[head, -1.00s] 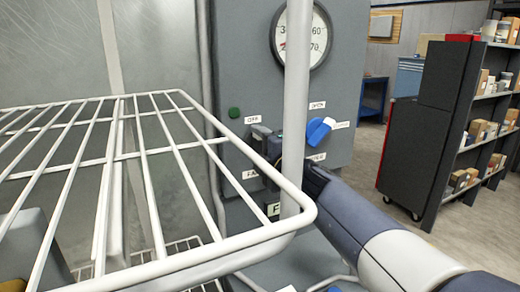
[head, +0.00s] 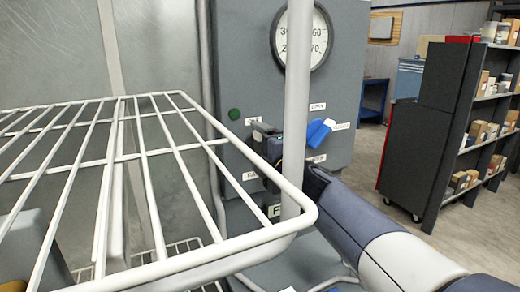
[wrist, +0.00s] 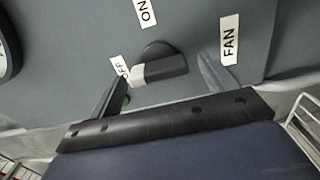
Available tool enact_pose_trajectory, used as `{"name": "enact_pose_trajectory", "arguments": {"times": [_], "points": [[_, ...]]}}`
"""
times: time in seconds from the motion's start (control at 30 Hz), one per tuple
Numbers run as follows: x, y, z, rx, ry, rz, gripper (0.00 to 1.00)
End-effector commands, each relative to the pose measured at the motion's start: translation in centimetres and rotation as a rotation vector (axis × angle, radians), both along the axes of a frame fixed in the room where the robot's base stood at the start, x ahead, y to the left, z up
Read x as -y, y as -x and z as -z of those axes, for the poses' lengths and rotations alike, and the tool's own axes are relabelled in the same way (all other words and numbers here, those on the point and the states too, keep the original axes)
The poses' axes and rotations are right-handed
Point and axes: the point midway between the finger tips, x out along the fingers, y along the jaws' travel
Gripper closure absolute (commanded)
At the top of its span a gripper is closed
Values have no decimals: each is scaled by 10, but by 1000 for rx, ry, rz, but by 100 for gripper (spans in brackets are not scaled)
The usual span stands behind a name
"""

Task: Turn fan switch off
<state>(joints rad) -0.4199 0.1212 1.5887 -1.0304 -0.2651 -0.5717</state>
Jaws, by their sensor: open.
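The fan switch (wrist: 160,66) is a dark rotary knob with a pale tip on a grey panel. In the wrist view its tip points left at the OFF label (wrist: 122,67). The ON label (wrist: 147,12) is above it and the FAN label (wrist: 229,40) is to its right. My gripper (wrist: 162,88) is open, with one finger on each side of the knob. The left finger is close to the pale tip; I cannot tell if it touches. In the head view my gripper (head: 267,142) is at the panel, partly hidden by a rack post, and hides the switch.
A blue knob (head: 318,132) is just right of my gripper, under a round gauge (head: 301,38). A green button (head: 234,114) is to the left. A white wire rack (head: 140,265) and its post stand in front of the panel. Shelves (head: 470,130) stand at the right.

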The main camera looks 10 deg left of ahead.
Motion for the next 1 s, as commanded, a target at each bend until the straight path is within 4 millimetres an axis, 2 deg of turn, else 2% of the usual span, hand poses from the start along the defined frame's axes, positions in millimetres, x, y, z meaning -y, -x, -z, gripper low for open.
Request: {"name": "enact_pose_trajectory", "arguments": {"times": [0.17, 0.63, 0.8, 1.0], "points": [[9, 11, -1, 1, -1, 2, 20], [56, 73, -2, 1, 0, 2, 20], [63, 84, -1, 1, 1, 0, 20], [65, 86, 0, 0, 1, 0, 20]]}}
